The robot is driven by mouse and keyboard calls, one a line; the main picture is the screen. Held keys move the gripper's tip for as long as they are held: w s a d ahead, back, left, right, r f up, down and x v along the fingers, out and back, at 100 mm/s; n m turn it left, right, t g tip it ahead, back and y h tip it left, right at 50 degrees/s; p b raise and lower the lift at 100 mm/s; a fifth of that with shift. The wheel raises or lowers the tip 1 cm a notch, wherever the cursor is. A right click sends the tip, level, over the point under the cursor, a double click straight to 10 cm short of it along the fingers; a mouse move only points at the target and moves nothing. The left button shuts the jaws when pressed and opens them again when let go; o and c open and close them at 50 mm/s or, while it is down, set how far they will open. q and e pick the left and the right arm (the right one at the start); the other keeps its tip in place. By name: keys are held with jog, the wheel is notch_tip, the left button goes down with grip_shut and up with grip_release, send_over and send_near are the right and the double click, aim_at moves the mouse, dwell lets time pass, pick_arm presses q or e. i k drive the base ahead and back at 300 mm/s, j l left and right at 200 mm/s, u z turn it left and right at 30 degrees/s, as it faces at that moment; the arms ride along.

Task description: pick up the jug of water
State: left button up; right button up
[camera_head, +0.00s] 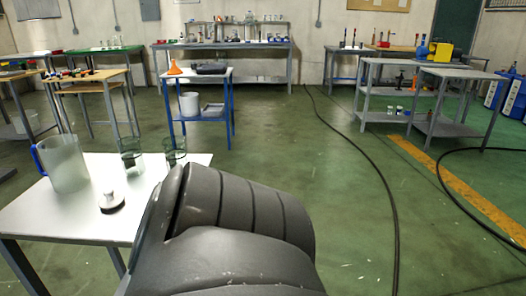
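The jug (67,164) stands upright on the white table (40,213) at the left. It is a cloudy, see-through pitcher with a blue handle on its left side. I cannot tell the water level inside it. A dark grey arm link of mine fills the lower middle of the view and covers the right part of the white table. Neither of my grippers shows in the head view.
Two glass beakers (131,158) stand right of the jug, with a small pale knob-topped object (111,202) in front. A blue-framed cart (201,119) with an orange funnel (174,67) stands behind. Black cables (385,190) cross the open green floor at right.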

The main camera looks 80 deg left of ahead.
aim_at(61, 158)
jog(key=k+j+u, duration=0.45)
jog(key=k, duration=0.5)
jog(key=k+j+u, duration=0.5)
jog(key=k+j, duration=0.45)
jog(key=j, duration=0.3)
jog(key=k+j+u, duration=0.15)
jog(key=j, duration=0.6)
jog(key=k+j, duration=0.2)
jog(key=k, duration=0.05)
